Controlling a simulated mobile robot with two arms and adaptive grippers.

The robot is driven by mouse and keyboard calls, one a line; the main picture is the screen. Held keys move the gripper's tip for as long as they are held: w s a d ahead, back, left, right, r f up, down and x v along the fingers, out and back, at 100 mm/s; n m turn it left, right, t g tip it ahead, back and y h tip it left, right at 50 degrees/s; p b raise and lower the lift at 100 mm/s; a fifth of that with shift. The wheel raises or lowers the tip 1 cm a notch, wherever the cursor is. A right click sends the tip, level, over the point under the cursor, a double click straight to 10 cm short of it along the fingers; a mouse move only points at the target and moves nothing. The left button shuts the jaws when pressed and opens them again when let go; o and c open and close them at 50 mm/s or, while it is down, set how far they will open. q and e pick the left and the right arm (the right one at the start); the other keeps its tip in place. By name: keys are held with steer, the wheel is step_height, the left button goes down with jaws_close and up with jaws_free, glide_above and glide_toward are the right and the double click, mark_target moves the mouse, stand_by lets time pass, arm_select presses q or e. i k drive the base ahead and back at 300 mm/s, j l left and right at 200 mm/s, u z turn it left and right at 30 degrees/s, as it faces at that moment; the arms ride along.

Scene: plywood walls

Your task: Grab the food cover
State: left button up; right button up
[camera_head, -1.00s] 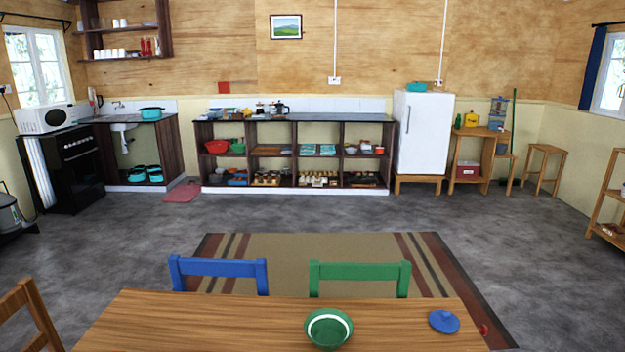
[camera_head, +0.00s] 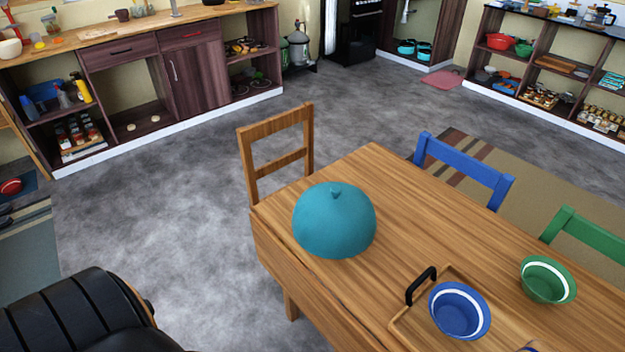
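The food cover (camera_head: 334,222) is a teal dome with a small knob on top. It sits on the wooden dining table (camera_head: 385,185), near the table's left end. Neither of my grippers shows in the head view, so I cannot see whether they are open or shut.
A wooden tray (camera_head: 402,322) with a black handle holds a blue bowl (camera_head: 459,310). A green bowl (camera_head: 547,280) stands to its right. A wooden chair (camera_head: 277,150) is behind the table's left end; blue (camera_head: 465,170) and green (camera_head: 590,235) chairs line the far side.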

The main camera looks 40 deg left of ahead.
mark_target(331, 220)
steer(key=u, duration=0.95)
steer(key=k+j, duration=0.15)
steer(key=k+z, duration=0.05)
